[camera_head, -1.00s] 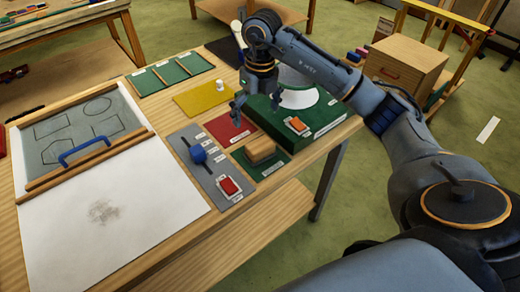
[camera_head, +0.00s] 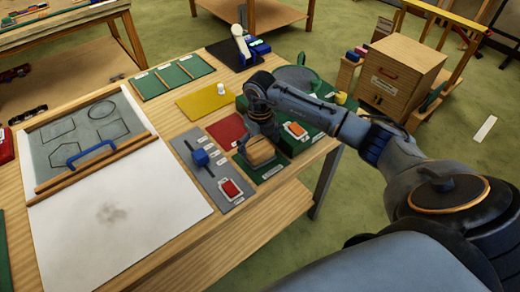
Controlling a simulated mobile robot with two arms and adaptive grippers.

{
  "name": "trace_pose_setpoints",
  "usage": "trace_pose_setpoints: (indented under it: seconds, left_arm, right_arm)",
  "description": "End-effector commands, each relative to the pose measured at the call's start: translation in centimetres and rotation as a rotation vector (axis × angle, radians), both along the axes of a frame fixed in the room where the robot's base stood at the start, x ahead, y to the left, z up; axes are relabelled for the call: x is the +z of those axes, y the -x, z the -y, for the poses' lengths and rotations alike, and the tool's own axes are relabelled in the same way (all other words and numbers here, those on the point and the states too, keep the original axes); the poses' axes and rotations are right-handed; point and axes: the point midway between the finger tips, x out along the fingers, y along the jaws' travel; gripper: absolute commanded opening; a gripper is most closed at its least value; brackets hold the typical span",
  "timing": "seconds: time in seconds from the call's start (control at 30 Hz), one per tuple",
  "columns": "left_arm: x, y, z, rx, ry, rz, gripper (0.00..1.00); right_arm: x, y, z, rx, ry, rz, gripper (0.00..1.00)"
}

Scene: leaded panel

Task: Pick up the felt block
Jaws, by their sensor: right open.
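The felt block (camera_head: 261,153), a tan block with rounded edges, sits on a small dark green mat (camera_head: 272,172) near the right end of the table. My right gripper (camera_head: 259,143) is open and points down at the block, right above or around its far side. My wrist hides part of the fingers, so I cannot tell whether they touch the block. My left gripper is not in view.
Beside the block are a grey panel (camera_head: 187,146) with a blue knob (camera_head: 201,158) and a red switch (camera_head: 230,188), a red mat (camera_head: 229,130) and a green box with an orange switch (camera_head: 296,130). A drawing board with a blue handle (camera_head: 91,152) lies left.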

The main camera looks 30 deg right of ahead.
Motion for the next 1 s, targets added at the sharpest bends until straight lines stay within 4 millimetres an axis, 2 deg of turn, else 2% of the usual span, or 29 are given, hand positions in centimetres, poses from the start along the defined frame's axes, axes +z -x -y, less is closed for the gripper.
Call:
trace_pose_setpoints:
  seconds: [0.13, 0.37, 0.6, 0.67, 1.0]
  left_arm:
    - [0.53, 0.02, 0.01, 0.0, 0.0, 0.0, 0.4]
    - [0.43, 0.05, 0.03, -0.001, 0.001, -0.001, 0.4]
    - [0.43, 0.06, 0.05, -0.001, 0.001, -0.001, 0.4]
    - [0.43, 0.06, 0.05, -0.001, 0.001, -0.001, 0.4]
    - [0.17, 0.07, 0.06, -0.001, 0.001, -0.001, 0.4]
  right_arm:
    - [-1.26, 0.05, 0.01, -0.001, 0.001, -0.001, 1.0]
    - [-1.46, 0.03, 0.04, 0.0, 0.001, 0.0, 1.0]
    - [-1.44, 0.04, 0.05, 0.0, 0.001, 0.0, 0.51]
    - [-1.44, 0.04, 0.04, 0.0, 0.001, 0.0, 0.41]
    - [-1.24, -0.01, 0.04, 0.0, 0.001, 0.002, 0.41]
